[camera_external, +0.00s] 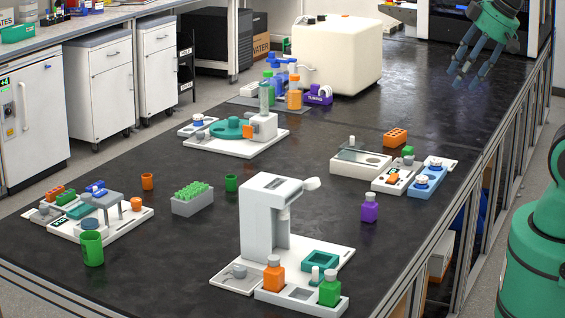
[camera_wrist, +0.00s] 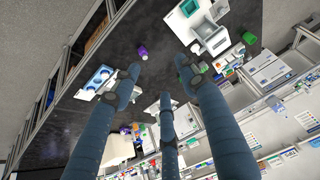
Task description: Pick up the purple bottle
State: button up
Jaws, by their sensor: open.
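The purple bottle (camera_external: 369,208) stands upright on the dark bench top, right of the middle in the external view. It has a light cap. In the wrist view the purple bottle (camera_wrist: 142,50) is small and lies just beyond the fingertips in the picture. My gripper (camera_external: 463,79) is at the upper right of the external view, raised above the far part of the bench and well apart from the bottle. In the wrist view my gripper (camera_wrist: 158,82) has its three dark blue fingers spread, with nothing between them.
A tall white-grey stand (camera_external: 265,218) is left of the bottle, with an orange bottle (camera_external: 274,276) and a green bottle (camera_external: 330,290) in front. A blue tray (camera_external: 445,172) and a white box (camera_external: 345,164) are behind it. The bench immediately around the bottle is clear.

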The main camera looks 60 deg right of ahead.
jog(key=shift+w, duration=0.1)
jog(key=w+d+f+m+g+y, duration=0.1)
jog(key=w+d+f+m, duration=0.2)
jog(key=w+f+m, duration=0.3)
jog(key=w+d+f+m+g+y, duration=0.1)
jog(key=w+d+f+m, duration=0.25)
jog(key=w+m, duration=0.5)
jog(key=w+d+f+m, duration=0.4)
jog(key=d+f+m, duration=0.2)
jog(key=f, duration=0.2)
jog(key=w+d+f+m+y+p, duration=0.1)
jog(key=w+d+f+m, duration=0.3)
jog(key=f, duration=0.5)
jog(key=d+m, duration=0.2)
jog(key=m, duration=0.1)
jog(key=shift+f, duration=0.25)
jog(key=shift+f, duration=0.1)
jog(key=b+x, duration=0.2)
jog(key=x, duration=0.6)
jog(key=shift+f, duration=0.2)
